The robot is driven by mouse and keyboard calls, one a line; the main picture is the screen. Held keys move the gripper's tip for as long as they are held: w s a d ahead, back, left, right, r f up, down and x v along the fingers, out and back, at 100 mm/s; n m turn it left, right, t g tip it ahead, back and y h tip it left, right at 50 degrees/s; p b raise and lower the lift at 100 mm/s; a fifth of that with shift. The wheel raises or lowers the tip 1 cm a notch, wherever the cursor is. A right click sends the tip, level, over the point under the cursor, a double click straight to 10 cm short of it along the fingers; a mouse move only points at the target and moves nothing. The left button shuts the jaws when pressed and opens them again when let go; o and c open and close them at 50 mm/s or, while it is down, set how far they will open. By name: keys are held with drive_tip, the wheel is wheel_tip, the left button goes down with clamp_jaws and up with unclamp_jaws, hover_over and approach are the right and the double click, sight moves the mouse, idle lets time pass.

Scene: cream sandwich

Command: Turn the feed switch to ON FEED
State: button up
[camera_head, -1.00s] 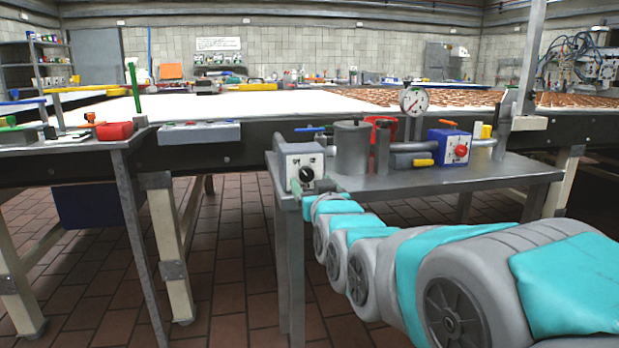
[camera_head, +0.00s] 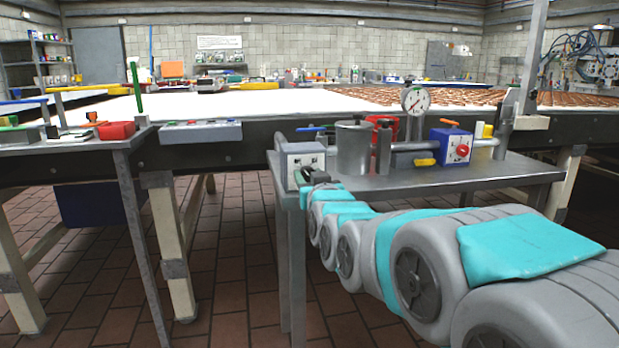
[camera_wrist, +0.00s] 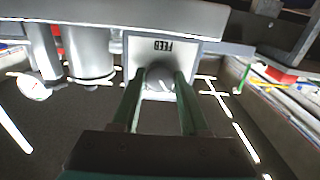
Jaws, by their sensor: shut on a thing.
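The feed switch box (camera_head: 300,152), pale-fronted with a grey top, stands at the left front corner of the small metal table. In the wrist view its white plate (camera_wrist: 190,48) shows FEED upside down. The round grey knob (camera_wrist: 160,73) sits below that lettering, with a finger on each side of it. My gripper (camera_wrist: 158,88) is shut on the knob. In the head view my gripper (camera_head: 309,178) covers the knob and the lower part of the box face. I cannot tell which way the knob points.
On the metal table (camera_head: 400,184) behind the switch stand a grey cylinder (camera_head: 353,148), a pressure gauge (camera_head: 415,99) and a blue box with a red knob (camera_head: 450,146). A conveyor (camera_head: 240,105) runs behind. Brick floor (camera_head: 225,240) lies open to the left.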

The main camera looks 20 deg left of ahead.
clamp_jaws()
drive_tip(key=shift+m, duration=0.3)
drive_tip(key=m+b, duration=0.1)
drive_tip(key=m, duration=0.1)
drive_tip(key=shift+f+m+b, duration=0.1)
drive_tip(key=shift+m+b, duration=0.2)
drive_tip(key=shift+b, duration=0.05)
drive_tip(key=m+b, duration=0.1)
drive_tip(key=m, duration=0.2)
drive_tip(key=shift+m, duration=0.3)
drive_tip(key=m, duration=0.3)
drive_tip(key=shift+m, duration=2.1)
drive_tip(key=shift+b, duration=0.3)
